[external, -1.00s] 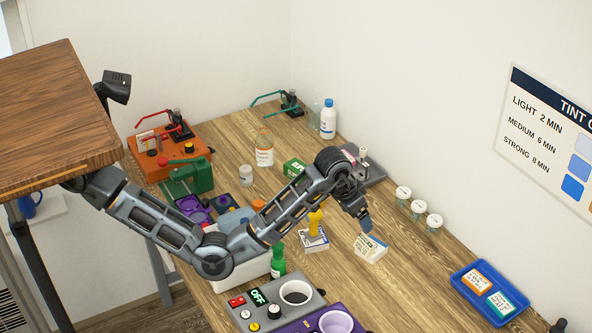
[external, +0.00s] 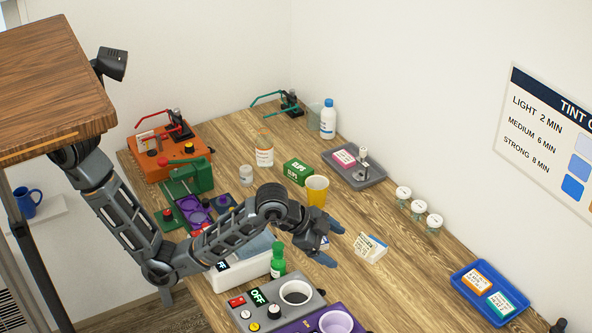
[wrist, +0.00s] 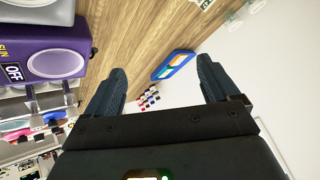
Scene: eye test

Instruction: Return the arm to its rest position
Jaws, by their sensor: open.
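My gripper (external: 328,243) is above the wooden bench (external: 416,291), left of a small white card holder (external: 370,247) and apart from it. In the wrist view my gripper (wrist: 160,88) has its two dark fingers spread wide with nothing between them. My arm reaches from the left, bent at a low elbow, with the forearm over the bench. A yellow cup (external: 317,190) stands upright on the bench just behind the gripper. The forearm and wrist hide part of the bench and the things beneath them.
A green bottle (external: 278,261) stands close to my forearm. A grey heater unit (external: 271,310) and a purple one (external: 350,318) are at the front. A blue tray (external: 465,291) lies at the right, also in the wrist view (wrist: 187,57). Bare bench lies between card holder and tray.

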